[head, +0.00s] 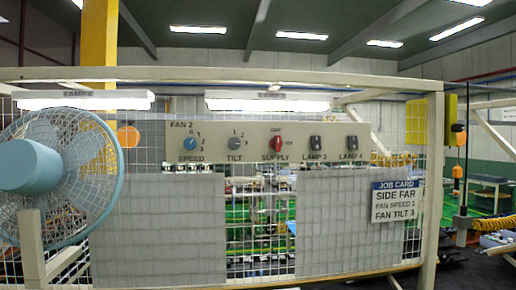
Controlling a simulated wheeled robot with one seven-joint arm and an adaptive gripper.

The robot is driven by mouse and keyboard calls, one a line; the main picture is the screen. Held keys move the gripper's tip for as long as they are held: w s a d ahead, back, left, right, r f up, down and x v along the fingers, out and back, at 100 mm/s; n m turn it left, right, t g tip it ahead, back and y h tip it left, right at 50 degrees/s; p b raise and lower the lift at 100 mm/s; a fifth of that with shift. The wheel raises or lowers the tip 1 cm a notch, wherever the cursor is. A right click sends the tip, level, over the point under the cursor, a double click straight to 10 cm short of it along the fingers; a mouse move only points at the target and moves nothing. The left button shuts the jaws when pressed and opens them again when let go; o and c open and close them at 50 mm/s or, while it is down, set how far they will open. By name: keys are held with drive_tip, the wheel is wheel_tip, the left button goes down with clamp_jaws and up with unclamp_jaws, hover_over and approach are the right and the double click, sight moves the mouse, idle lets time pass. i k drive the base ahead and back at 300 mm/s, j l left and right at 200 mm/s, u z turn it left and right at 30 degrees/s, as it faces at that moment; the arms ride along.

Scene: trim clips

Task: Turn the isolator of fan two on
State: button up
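A pale control panel (257,133) marked FAN 2 runs across the mesh frame in the head view. The red SUPPLY isolator (277,143) sits near its middle, with a small label above that seems to read OFF. Its handle looks upright, toward that label. A blue fan (58,168) stands at the left, overlapping the mesh. My gripper is not in view.
A job card (397,201) on the right reads SIDE FAR, FAN SPEED 1, FAN TILT 3. Grey boards (157,230) cover parts of the mesh below the panel.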

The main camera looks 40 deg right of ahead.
sight(276, 143)
drive_tip(key=z, duration=1.25)
